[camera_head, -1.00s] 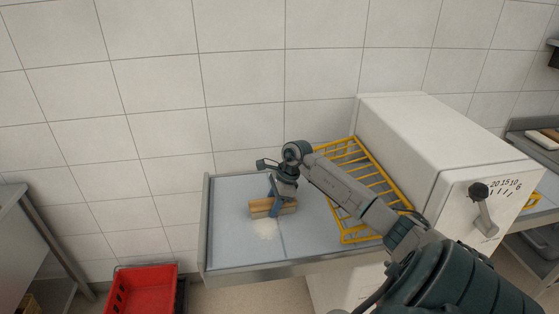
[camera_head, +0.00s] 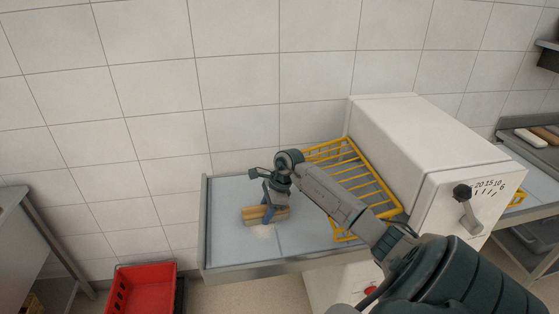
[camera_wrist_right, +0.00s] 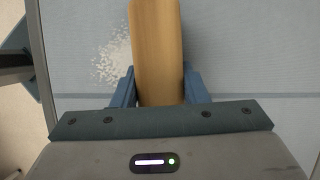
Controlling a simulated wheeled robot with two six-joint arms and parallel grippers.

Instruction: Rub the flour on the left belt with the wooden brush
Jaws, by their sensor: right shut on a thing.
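The wooden brush (camera_head: 256,216) is on the left belt (camera_head: 231,248), or just above it; I cannot tell which. My right gripper (camera_head: 267,212) is shut on its wooden body. In the right wrist view the brush (camera_wrist_right: 158,50) stands between the two blue fingers of the gripper (camera_wrist_right: 158,90). The white flour (camera_head: 264,231) shows at the near edge of the brush, partly hidden by it. In the right wrist view the flour (camera_wrist_right: 112,58) lies just left of the brush. My left gripper is not in view.
A red crate (camera_head: 141,290) is on the floor at the lower left. The belt's far left part is clear.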

